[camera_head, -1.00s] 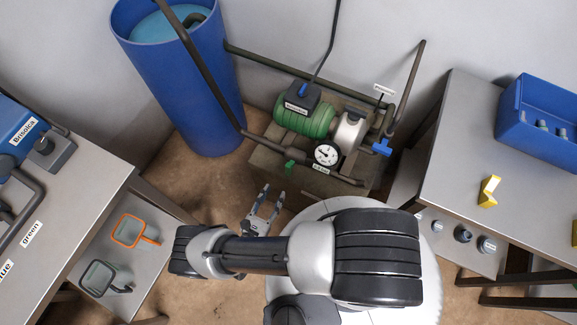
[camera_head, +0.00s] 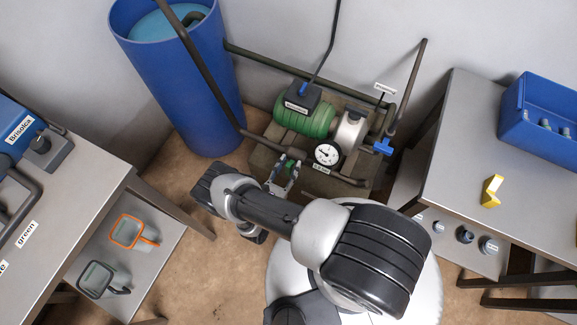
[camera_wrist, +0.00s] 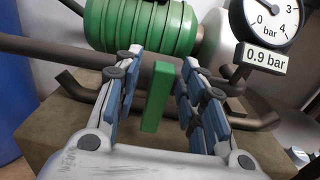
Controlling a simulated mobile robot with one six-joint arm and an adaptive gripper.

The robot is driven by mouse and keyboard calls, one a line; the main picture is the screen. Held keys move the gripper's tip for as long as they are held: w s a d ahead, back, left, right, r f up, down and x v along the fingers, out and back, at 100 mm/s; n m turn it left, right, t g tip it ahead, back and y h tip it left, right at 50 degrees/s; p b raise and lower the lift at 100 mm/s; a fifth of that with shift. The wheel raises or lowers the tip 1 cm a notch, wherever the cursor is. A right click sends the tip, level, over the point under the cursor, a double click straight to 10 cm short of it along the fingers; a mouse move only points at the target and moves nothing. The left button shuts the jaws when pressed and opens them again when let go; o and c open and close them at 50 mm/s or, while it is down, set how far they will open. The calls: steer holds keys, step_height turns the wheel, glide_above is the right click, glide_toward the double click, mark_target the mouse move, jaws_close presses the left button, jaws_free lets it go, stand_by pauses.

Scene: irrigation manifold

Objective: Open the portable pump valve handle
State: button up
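A small green valve handle (camera_wrist: 157,97) stands up on the dark pipe in front of the pump; it also shows in the head view (camera_head: 289,166). My gripper (camera_wrist: 163,66) is open, with one finger on each side of the green handle and visible gaps to it. In the head view, my gripper (camera_head: 283,172) reaches the front left of the pump base. The green pump (camera_head: 304,117) sits on a block behind the handle. A blue valve handle (camera_head: 383,147) is on the pipe right of the pump. I cannot read which handle the small label names.
A pressure gauge (camera_wrist: 266,18) stands right of my gripper, with a 0.9 bar sign (camera_wrist: 264,60) below it. A blue barrel (camera_head: 183,80) stands left of the pump. Dark pipes run around the pump. Tables flank both sides, one bearing a blue bin (camera_head: 541,117).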

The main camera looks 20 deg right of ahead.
jaws_close()
stand_by(0.3)
steer(key=shift+n, duration=0.3)
steer(key=n, duration=0.4)
steer(key=shift+w+a+f, duration=0.1)
steer(key=shift+w+a, duration=0.15)
steer(key=shift+a, duration=0.05)
steer(key=n, duration=0.5)
steer(key=shift+w+a+f, duration=0.2)
steer(key=shift+w+f, duration=0.05)
steer(key=n, duration=0.4)
steer(key=shift+w+a+f, duration=0.1)
steer(key=shift+a+f, duration=0.05)
steer(key=shift+f, duration=0.2)
steer(key=shift+f+n, duration=0.2)
steer(key=shift+n, duration=1.05)
steer(key=shift+f+n, duration=0.2)
steer(key=shift+n, duration=1.05)
